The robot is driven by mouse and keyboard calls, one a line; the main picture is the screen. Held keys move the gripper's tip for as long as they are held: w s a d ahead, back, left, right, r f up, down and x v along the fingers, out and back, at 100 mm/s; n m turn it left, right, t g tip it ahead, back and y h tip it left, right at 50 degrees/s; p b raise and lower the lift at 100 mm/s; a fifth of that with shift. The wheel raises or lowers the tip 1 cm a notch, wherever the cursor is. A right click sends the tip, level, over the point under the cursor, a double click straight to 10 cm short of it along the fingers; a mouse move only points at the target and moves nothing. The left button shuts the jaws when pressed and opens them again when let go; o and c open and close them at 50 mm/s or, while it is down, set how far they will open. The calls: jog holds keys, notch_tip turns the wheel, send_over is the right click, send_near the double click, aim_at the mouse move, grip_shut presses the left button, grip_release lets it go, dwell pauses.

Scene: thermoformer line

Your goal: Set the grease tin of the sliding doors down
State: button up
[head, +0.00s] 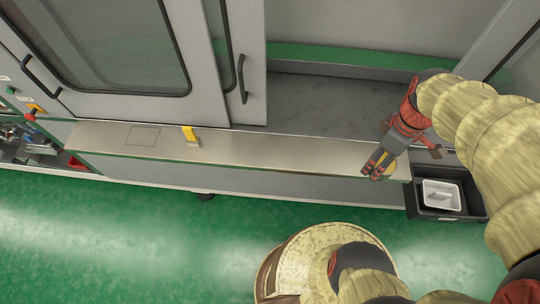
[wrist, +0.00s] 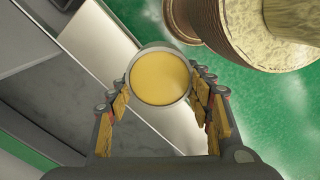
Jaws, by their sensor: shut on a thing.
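The grease tin (wrist: 160,78) is a round grey tin with yellow grease showing in its open top. In the wrist view it sits between the two fingers of my gripper (wrist: 161,100), which is shut on it. In the head view my gripper (head: 378,164) is at the right end of the steel ledge (head: 270,152) that runs below the sliding doors (head: 110,50). The tin is hard to make out there. I cannot tell whether its base touches the ledge. A thin square outline (head: 143,136) is marked on the ledge's left part.
A yellow piece (head: 190,134) stands on the ledge right of the square outline. A black bin (head: 468,203) holding a white container (head: 441,195) is at the right. The doorway beside the doors is open, with a dark grey bed (head: 320,103) inside. The ledge's middle is clear.

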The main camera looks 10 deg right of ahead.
jog(key=shift+s+a+f, duration=0.15)
jog(key=shift+s+a, duration=0.1)
jog(key=shift+s, duration=0.35)
jog(key=shift+s+a+f, duration=0.1)
jog(key=shift+s+a, duration=0.1)
jog(key=shift+s, duration=0.35)
jog(key=w+d+f+b, duration=0.1)
jog(key=w+d+f, duration=0.1)
jog(key=w+f, duration=0.1)
jog(key=w+d+f+b, duration=0.1)
jog(key=w+d+f, duration=0.2)
jog(key=w, duration=0.1)
jog(key=w+d+f+b, duration=0.1)
jog(key=w+d+f, duration=0.2)
jog(key=shift+w+d+f, duration=0.1)
jog(key=shift+w+d, duration=0.05)
jog(key=shift+w, duration=0.15)
jog(key=shift+w+d+f, duration=0.1)
jog(key=shift+w+f, duration=0.05)
jog(key=shift+f, duration=0.05)
jog(key=shift+w+d+f+b, duration=0.15)
jog(key=shift+f+b, duration=0.6)
jog(key=shift+f, duration=0.95)
jog(key=shift+f, duration=0.1)
jog(key=shift+f, duration=0.1)
jog(key=o, duration=1.2)
